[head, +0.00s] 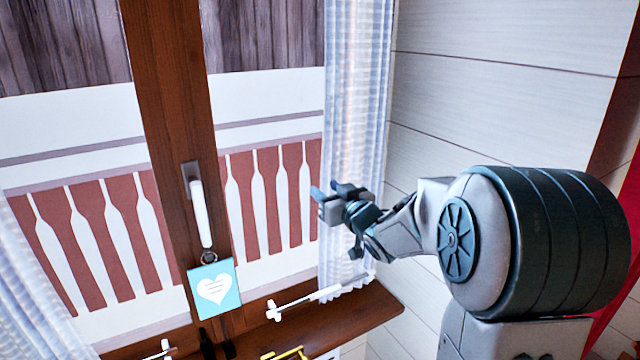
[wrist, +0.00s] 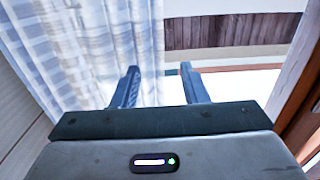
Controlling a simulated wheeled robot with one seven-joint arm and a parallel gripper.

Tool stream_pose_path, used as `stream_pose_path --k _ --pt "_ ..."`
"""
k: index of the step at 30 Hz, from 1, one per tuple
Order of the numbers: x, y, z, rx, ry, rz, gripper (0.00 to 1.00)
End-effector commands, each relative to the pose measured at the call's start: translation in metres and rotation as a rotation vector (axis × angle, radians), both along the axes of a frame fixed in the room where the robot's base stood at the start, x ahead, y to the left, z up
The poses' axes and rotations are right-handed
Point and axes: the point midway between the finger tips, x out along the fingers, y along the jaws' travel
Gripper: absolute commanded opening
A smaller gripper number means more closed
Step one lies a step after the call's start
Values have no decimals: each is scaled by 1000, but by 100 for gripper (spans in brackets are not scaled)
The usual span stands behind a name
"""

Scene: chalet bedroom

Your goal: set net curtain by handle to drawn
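The net curtain (head: 357,90), pale and sheer with vertical folds, hangs bunched at the right side of the window in the head view. It fills the left of the wrist view (wrist: 70,50). A thin white rod with a cross-shaped end (head: 305,298) shows by its lower edge; I cannot tell whether it is the curtain's handle. A second net curtain (head: 35,285) hangs at the left. My gripper (head: 326,200) is in front of the right curtain's inner edge. In the wrist view its fingers (wrist: 160,88) are apart with nothing visibly held between them.
A brown window post (head: 170,70) carries a white window handle (head: 200,212) with a blue heart tag (head: 214,288) hanging below. The wooden sill (head: 365,312) runs underneath, with small dark and yellow items on it. A white plank wall (head: 480,110) stands at right.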

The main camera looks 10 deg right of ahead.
Motion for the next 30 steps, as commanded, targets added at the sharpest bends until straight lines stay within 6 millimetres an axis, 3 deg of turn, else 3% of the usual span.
stream_pose_path --k 7,19,23,24,30 --pt "26 9 0 1 1 1 40" --pt "31 10 0 0 0 0 40" --pt "31 10 0 0 0 0 4" --pt "31 10 0 0 0 0 0" --pt "30 10 -1 0 0 -3 0"
